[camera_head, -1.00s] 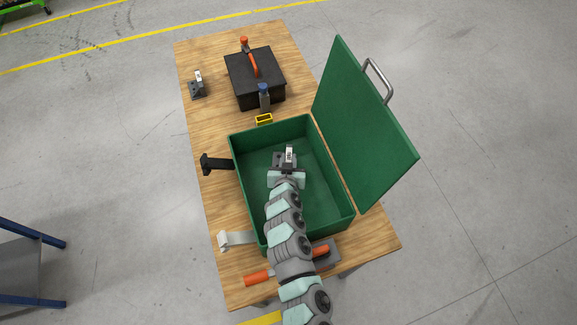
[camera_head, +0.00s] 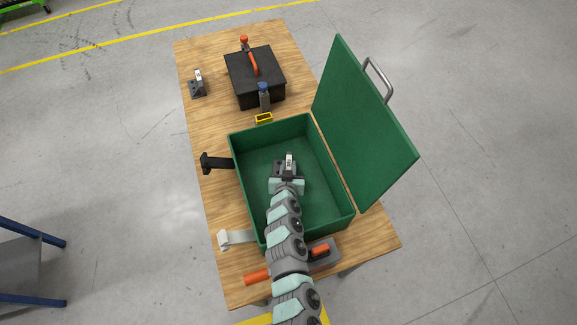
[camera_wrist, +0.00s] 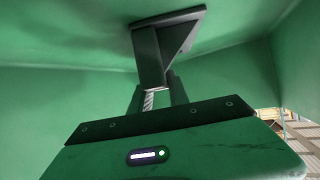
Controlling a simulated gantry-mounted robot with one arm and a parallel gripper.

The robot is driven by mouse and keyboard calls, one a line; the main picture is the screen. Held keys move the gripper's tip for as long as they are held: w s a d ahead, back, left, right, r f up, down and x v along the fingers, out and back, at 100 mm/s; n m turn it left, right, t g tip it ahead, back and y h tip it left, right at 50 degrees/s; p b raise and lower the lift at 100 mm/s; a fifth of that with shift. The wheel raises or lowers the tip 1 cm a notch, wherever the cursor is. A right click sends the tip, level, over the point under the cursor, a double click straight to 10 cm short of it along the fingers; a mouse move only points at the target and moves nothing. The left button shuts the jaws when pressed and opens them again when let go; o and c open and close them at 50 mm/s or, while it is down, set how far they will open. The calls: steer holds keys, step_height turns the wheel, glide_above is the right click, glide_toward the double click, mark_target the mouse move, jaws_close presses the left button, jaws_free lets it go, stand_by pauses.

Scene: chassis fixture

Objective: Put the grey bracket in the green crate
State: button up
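The green crate (camera_head: 240,175) stands open on the wooden table, its lid (camera_head: 362,125) tilted up on the right. My gripper (camera_head: 287,179) is inside the crate's walls in the head view. It is shut on the grey bracket (camera_head: 279,170), which has a dark base and a light upright face. In the wrist view the bracket (camera_wrist: 150,55) is at the fingertips (camera_wrist: 157,92), its flat plate pointing away against green crate walls. I cannot tell whether the bracket touches the crate floor. The inner contact between fingers and bracket is partly hidden.
A similar grey bracket (camera_head: 197,88) stands at the table's far left.

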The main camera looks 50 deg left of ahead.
steer(key=o, duration=0.5)
steer(key=shift+c, duration=0.2)
steer(key=shift+r, duration=0.1)
steer(key=shift+r+p, duration=0.25)
steer(key=shift+p, duration=0.05)
steer(key=shift+s+d, duration=0.1)
steer(key=shift+b+v, duration=0.85)
steer(key=shift+v, duration=2.75)
